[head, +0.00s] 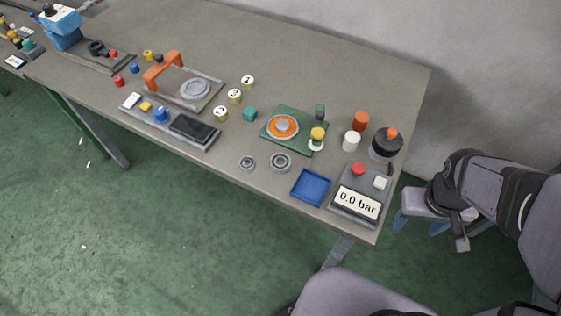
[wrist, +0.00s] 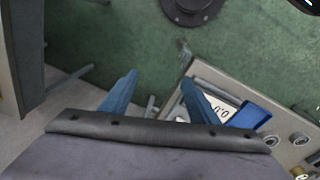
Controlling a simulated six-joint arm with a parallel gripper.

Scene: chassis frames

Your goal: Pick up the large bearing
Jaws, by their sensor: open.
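The large bearing (head: 280,161) is a grey ring lying flat near the front edge of the table, left of the blue tray. A smaller bearing (head: 247,162) lies to its left. In the wrist view, the large bearing (wrist: 271,141) shows at the lower right beside the tray, with the small bearing (wrist: 299,138) farther right. My gripper (head: 416,227) is off the table's right end, well apart from both bearings. Its blue fingers are spread and empty; the wrist view shows the gap between them (wrist: 160,78).
The blue tray (head: 311,187) and a pressure box (head: 357,203) reading 0.0 bar stand between my gripper and the bearings. A black-and-orange knobbed item (head: 386,144), a white cylinder (head: 351,141) and a green fixture (head: 293,128) stand behind.

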